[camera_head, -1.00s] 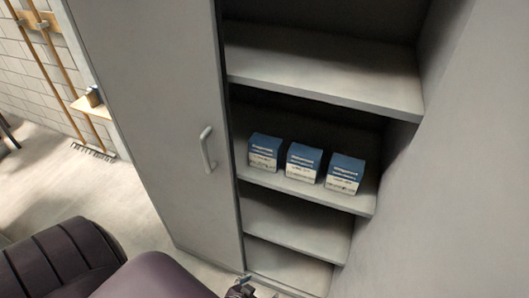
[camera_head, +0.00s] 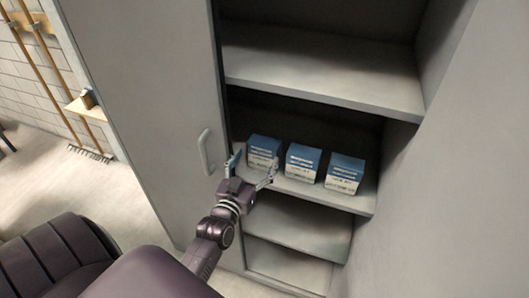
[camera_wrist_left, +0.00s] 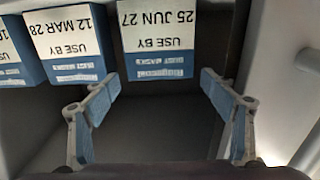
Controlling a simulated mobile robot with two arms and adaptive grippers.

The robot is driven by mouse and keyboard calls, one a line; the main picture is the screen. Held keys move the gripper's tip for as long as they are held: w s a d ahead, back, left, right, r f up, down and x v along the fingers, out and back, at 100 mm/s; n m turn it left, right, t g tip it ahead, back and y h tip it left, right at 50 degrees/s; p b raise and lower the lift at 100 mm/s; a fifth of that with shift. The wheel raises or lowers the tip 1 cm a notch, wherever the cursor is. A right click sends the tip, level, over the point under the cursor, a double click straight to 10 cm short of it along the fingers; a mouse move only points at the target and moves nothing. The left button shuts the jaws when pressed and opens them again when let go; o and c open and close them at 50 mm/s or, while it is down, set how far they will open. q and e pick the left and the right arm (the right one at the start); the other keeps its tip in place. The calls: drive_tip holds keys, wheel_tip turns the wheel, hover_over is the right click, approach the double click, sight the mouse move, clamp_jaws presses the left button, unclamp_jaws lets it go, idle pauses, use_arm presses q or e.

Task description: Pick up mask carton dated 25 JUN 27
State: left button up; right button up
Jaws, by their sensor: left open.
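The mask carton dated 25 JUN 27 (camera_head: 264,151) is blue and white and stands leftmost of three on a cabinet shelf. In the left wrist view the carton (camera_wrist_left: 157,35) appears upside down, its label reading "USE BY 25 JUN 27". My left gripper (camera_head: 251,172) is open and empty in front of it. In the left wrist view the blue-padded fingers (camera_wrist_left: 160,85) are spread to either side of the carton's line, tips near its front edge. I cannot tell whether they touch it. My right gripper is not in view.
The middle carton (camera_head: 303,163), labelled 12 MAR 28 in the left wrist view (camera_wrist_left: 70,40), stands close beside it. A third carton (camera_head: 344,174) is at the right. The shelf above (camera_head: 320,70) overhangs; the open door with its handle (camera_head: 206,152) is close on the left.

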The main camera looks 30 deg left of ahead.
sight(261, 149)
use_arm(q)
drive_tip(key=p+x, duration=0.1)
drive_tip(key=x, duration=0.3)
drive_tip(key=shift+w+f, duration=0.1)
drive_tip(key=c, duration=0.9)
drive_tip(key=shift+c, duration=0.2)
